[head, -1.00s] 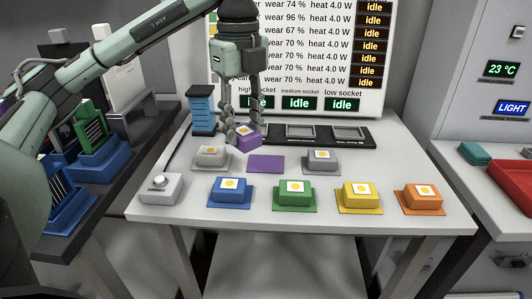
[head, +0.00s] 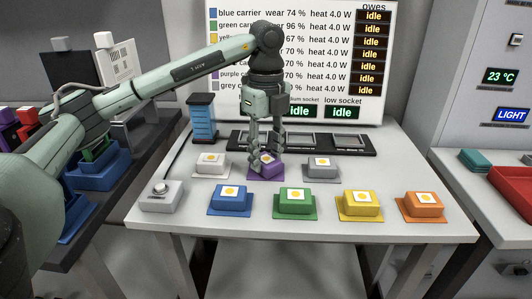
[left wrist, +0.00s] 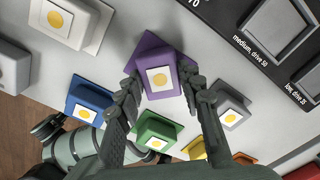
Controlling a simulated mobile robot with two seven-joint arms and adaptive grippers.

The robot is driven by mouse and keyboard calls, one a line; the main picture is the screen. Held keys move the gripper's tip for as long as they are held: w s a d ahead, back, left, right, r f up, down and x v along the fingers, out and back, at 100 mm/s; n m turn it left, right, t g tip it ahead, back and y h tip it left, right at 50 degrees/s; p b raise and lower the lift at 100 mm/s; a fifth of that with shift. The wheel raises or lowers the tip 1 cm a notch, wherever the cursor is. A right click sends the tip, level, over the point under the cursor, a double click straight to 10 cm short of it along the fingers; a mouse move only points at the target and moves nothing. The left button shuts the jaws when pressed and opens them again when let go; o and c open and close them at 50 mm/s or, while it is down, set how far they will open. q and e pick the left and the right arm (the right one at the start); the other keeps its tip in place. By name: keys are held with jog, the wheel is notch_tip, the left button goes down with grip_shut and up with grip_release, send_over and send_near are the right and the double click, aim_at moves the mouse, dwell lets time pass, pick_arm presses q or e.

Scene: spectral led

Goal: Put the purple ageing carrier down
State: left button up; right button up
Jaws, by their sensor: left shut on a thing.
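The purple ageing carrier (head: 267,166) is a block with a white top and a yellow dot. It sits at the purple mat in the middle of the back row on the white table (head: 300,228); whether it touches the mat is hard to tell. My left gripper (head: 266,160) points down from above, shut on the carrier with a finger on either side. In the left wrist view the purple carrier (left wrist: 154,62) is between the two fingertips (left wrist: 160,88). The mat is mostly hidden beneath it. My right gripper is not in view.
A white carrier (head: 210,164) stands to the left and a grey carrier (head: 321,168) to the right. Blue (head: 230,199), green (head: 295,201), yellow (head: 360,204) and orange (head: 423,205) carriers line the front. A black socket strip (head: 300,141) lies behind.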

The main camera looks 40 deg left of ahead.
aim_at(266, 158)
pick_arm(q)
jog(key=shift+f, duration=0.15)
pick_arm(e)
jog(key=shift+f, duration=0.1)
pick_arm(q)
jog(key=o, duration=1.3)
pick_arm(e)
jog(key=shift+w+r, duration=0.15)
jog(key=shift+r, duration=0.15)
pick_arm(q)
jog(key=shift+r, duration=0.25)
notch_tip(266, 158, up, 6)
jog(key=shift+r, duration=0.2)
jog(key=shift+r+p, duration=1.1)
jog(key=shift+r, duration=1.6)
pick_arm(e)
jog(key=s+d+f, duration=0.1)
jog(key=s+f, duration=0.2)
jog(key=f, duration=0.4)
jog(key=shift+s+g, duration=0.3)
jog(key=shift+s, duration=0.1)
